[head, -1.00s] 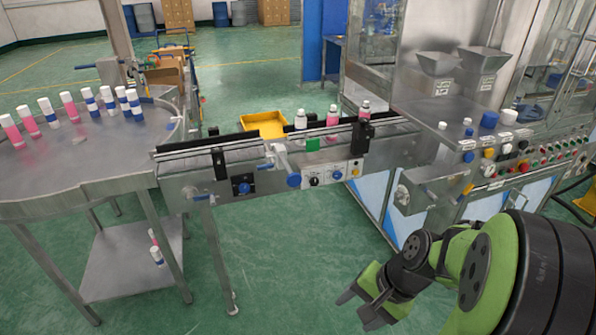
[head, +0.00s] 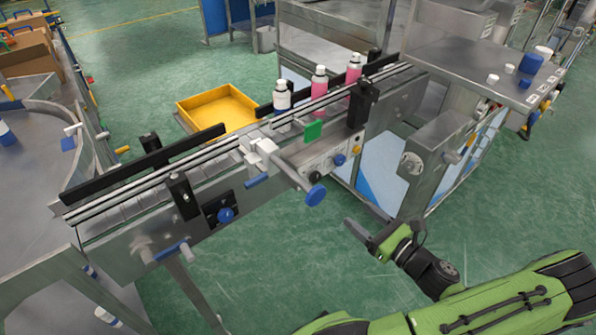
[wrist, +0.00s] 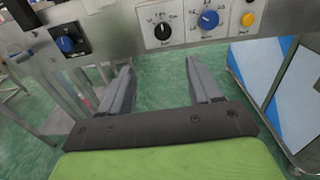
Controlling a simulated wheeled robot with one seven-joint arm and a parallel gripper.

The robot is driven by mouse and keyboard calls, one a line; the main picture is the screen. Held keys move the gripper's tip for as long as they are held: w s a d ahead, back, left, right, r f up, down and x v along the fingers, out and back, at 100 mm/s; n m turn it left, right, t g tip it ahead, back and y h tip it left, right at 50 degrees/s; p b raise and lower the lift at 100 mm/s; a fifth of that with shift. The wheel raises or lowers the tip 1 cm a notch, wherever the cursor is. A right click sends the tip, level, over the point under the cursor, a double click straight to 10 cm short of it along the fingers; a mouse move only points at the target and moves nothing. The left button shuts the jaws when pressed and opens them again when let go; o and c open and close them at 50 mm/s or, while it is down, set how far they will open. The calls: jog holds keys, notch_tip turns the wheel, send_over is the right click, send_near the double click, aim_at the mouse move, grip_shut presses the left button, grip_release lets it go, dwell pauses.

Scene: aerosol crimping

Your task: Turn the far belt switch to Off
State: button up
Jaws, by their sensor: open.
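The conveyor belt (head: 150,180) has several controls on its near side. A white panel (wrist: 185,28) carries a black knob (wrist: 162,30), a blue knob (wrist: 208,19) and a yellow button (wrist: 247,19). The black knob (head: 316,167) and blue knob (head: 340,160) also show in the head view. Further left, another blue knob (wrist: 66,43) sits on a black plate; it shows in the head view (head: 226,214). The dial labels are too small to read, and I cannot tell which is the far switch. My gripper (head: 364,236) is open and empty, below and apart from the white panel.
Bottles (head: 319,82) stand on the belt. A steel machine (head: 440,150) stands to the right. A yellow tray (head: 215,105) lies behind the belt. The green floor in front is clear.

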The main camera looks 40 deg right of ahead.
aim_at(317, 178)
jog(key=w+b, duration=0.3)
jog(key=w, duration=1.2)
jog(key=shift+w+a, duration=0.1)
jog(key=shift+w, duration=0.15)
jog(key=shift+c, duration=0.4)
jog(key=c, duration=1)
